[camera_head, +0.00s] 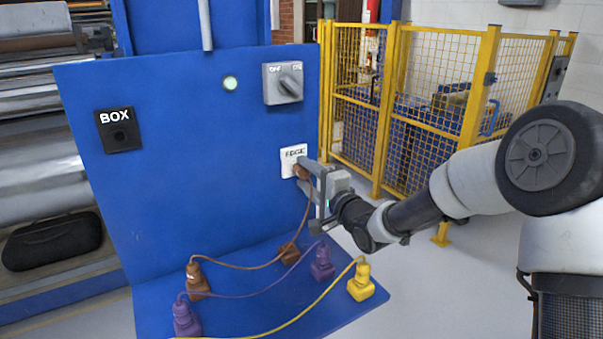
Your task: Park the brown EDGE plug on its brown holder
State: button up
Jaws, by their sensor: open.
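The brown EDGE plug (301,172) is at the white socket plate marked EDGE (293,155) on the upright blue panel. It is partly hidden by my gripper (312,178), whose open fingers are at the plug. I cannot tell whether they touch it. A brown cable hangs from the plug and curves left to a second brown plug (197,278) standing on the blue shelf at left. The brown holder (289,253) sits at the back of the shelf, below the EDGE socket, with no plug on it. The cable passes close by it.
Purple plugs (322,262) (185,318) and a yellow plug (361,281) stand on the shelf with their cables. A black BOX socket (119,131) and a grey switch (283,83) are on the panel. A yellow fence (400,100) stands behind my arm.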

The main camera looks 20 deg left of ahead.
aim_at(307, 176)
jog(key=shift+x, duration=0.95)
dwell(0.5)
grip_shut()
jog(key=shift+d, duration=0.15)
jog(key=shift+p+v, duration=0.5)
jog(key=shift+v, duration=2.4)
jog(key=shift+s, duration=0.1)
